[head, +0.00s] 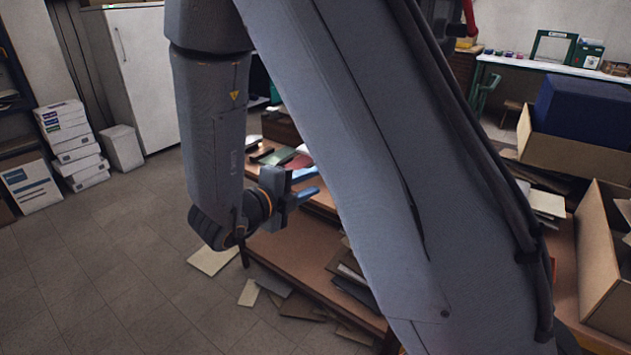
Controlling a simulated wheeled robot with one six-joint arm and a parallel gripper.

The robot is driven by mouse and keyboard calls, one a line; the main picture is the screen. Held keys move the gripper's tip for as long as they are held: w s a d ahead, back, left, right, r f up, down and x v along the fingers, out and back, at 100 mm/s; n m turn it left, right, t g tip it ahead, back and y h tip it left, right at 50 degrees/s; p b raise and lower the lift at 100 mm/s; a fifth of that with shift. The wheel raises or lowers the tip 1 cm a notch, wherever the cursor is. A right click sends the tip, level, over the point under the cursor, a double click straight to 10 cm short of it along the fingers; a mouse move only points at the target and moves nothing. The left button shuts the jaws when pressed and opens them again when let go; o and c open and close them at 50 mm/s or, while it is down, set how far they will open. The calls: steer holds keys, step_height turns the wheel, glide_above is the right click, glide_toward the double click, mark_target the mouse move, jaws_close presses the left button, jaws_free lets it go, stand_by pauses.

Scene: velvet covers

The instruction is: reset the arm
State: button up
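My gripper (308,187) shows in the middle of the head view at the end of my folded arm. Its two blue-grey fingers point to the right and are spread apart, with no object visible between them. The gripper hangs over or in front of the brown table (300,250); how far above it I cannot tell. My large grey arm links cross the view and hide much of the table and what lies behind them.
Flat pieces (285,155) lie on the table. Several boards (290,303) lie on the floor beside it. Cardboard boxes (605,250) stand at the right, one holding a dark blue block (588,108). Stacked white boxes (68,130) and a white cabinet (150,75) stand at the left.

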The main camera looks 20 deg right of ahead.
stand_by(0.4)
steer(key=w+a+f+n+y, duration=0.1)
steer(key=a+f+n+y, duration=0.1)
steer(key=a+n+y, duration=0.5)
steer(key=w+a+f+n+y, duration=0.25)
steer(key=n+y, duration=0.25)
steer(key=n, duration=0.4)
steer(key=s+d+n+g+y+p, duration=0.1)
steer(key=s+d+n+g, duration=0.3)
steer(key=s+n, duration=0.9)
steer(key=s+g, duration=0.3)
steer(key=s, duration=0.5)
steer(key=shift+s+r+n+g+y, duration=0.3)
steer(key=shift+s+r+n+g, duration=0.05)
steer(key=shift+n+g, duration=0.05)
